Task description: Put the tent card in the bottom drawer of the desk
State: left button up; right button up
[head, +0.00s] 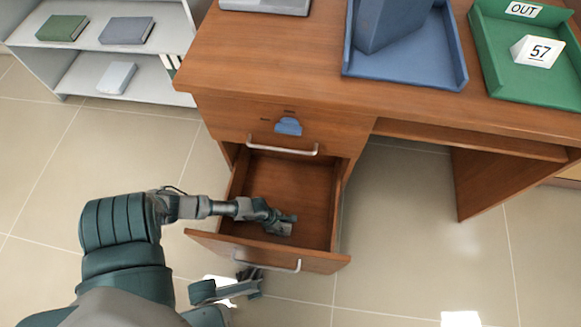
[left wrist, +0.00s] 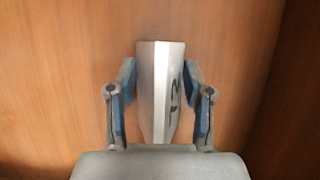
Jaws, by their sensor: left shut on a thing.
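A pale tent card (left wrist: 155,90) with dark marks on one side is held between the two fingers of my left gripper (left wrist: 160,100) in the left wrist view. In the head view my left gripper (head: 280,222) is inside the open bottom drawer (head: 312,185) of the desk, pointing right. The card is small and hard to make out there. I cannot tell whether it touches the drawer floor. A second gripper, seemingly my right one (head: 250,284), is low in front of the drawer's handle. Its jaw opening is unclear.
Another white tent card marked 57 (head: 538,51) stands in the green OUT tray (head: 510,84) on the desk (head: 290,60). A blue tray (head: 440,76) holds a blue object. The upper drawer (head: 330,142) is shut. A shelf (head: 90,64) stands at the left. The drawer otherwise looks empty.

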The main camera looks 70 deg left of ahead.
pick_arm(q)
jog(key=shift+f, duration=0.25)
jog(key=shift+c, duration=0.3)
jog(key=shift+w+r, duration=0.1)
jog(key=shift+r, duration=0.05)
jog(key=o, duration=1.2)
jog(key=shift+o, duration=0.2)
